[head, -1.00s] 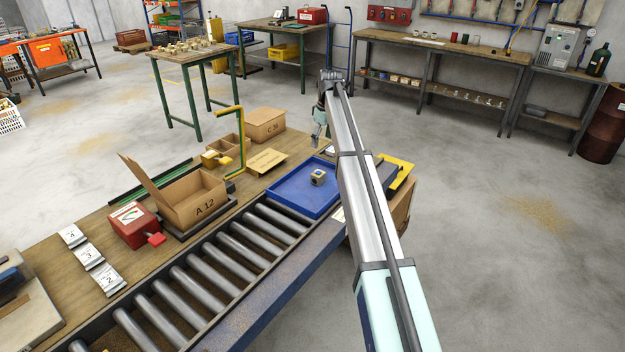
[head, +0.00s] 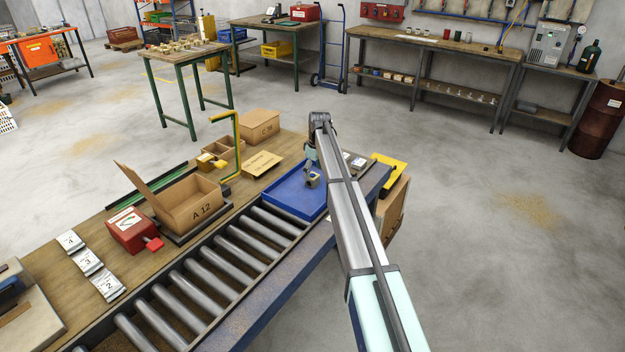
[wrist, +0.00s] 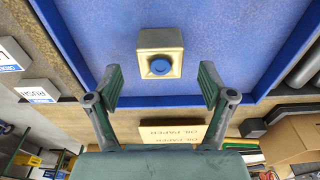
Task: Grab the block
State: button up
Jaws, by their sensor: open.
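The block (wrist: 160,55) is a small brass-coloured cube with a round blue mark on its face. It sits in the blue tray (head: 290,196) at the far end of the roller conveyor. My gripper (wrist: 160,88) is open, with its two green-padded fingers spread apart. In the wrist view the block lies beyond the fingertips, centred between them, and the gap between the fingers is empty. In the head view my gripper (head: 312,181) is over the tray and hides the block.
Rollers (head: 215,262) lead up to the tray.

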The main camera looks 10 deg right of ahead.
aim_at(312, 175)
notch_tip(312, 175, down, 3)
jog(key=shift+w+a+f+p, duration=0.1)
jog(key=shift+a+f+p, duration=0.1)
jog(key=shift+p, duration=0.3)
grip_shut()
jog(key=shift+r, duration=0.2)
